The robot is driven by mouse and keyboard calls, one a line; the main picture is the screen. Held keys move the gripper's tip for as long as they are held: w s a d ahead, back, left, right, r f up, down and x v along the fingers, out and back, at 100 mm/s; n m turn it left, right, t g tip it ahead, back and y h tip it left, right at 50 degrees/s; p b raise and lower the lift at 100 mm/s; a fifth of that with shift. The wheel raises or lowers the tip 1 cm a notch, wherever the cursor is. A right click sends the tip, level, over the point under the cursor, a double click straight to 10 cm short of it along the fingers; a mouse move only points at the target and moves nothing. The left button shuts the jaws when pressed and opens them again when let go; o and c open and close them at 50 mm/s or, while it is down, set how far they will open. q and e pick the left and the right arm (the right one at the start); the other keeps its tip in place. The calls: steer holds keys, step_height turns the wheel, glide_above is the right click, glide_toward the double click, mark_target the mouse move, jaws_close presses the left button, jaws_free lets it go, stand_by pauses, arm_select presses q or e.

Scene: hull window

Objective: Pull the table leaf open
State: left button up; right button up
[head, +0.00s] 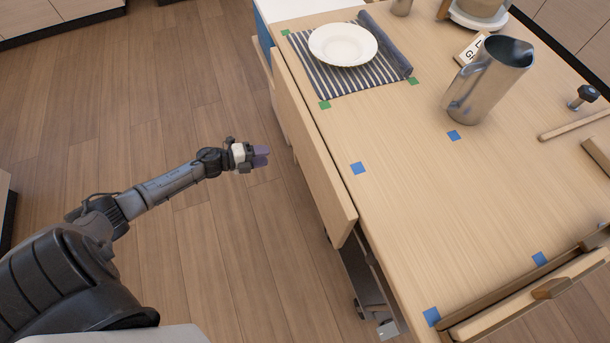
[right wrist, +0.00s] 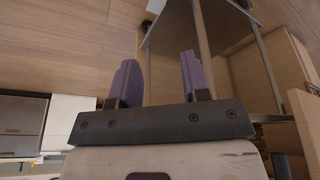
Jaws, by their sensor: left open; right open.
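The wooden table (head: 430,185) fills the right of the head view. A long wooden panel (head: 312,152), which looks like the table leaf, runs along its left edge. Its top edge is a little apart from the tabletop. My left gripper (head: 262,156) is open and empty, left of the panel and apart from it, over the floor. Its finger gap is hard to see at this angle. My right gripper (right wrist: 158,80) is open in the right wrist view, with two purple fingers spread and nothing between them. It is not in the head view.
A white plate (head: 343,44) sits on a striped cloth (head: 322,82) on the table. A metal pitcher (head: 488,82) stands right of it. Below the panel is a metal frame (head: 362,280). The floor left of the table is clear.

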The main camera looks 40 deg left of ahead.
arm_select(q)
steer(key=s+d+m+g+h, duration=0.2)
steer(key=s+d+m+h, duration=0.1)
steer(key=m+h, duration=0.1)
steer(key=shift+g+h, duration=0.5)
steer(key=shift+s+d+r+b+x, duration=0.15)
steer(key=shift+b+x, duration=0.8)
steer(key=shift+x, duration=1.35)
steer(key=shift+s+d+r+b+x, duration=0.1)
steer(key=shift+b+x, duration=0.85)
steer(key=shift+x, duration=1.4)
steer(key=shift+s+d+r+b+x, duration=0.15)
steer(key=shift+b+x, duration=0.8)
steer(key=shift+x, duration=1.35)
steer(key=shift+c, duration=0.4)
jaws_close()
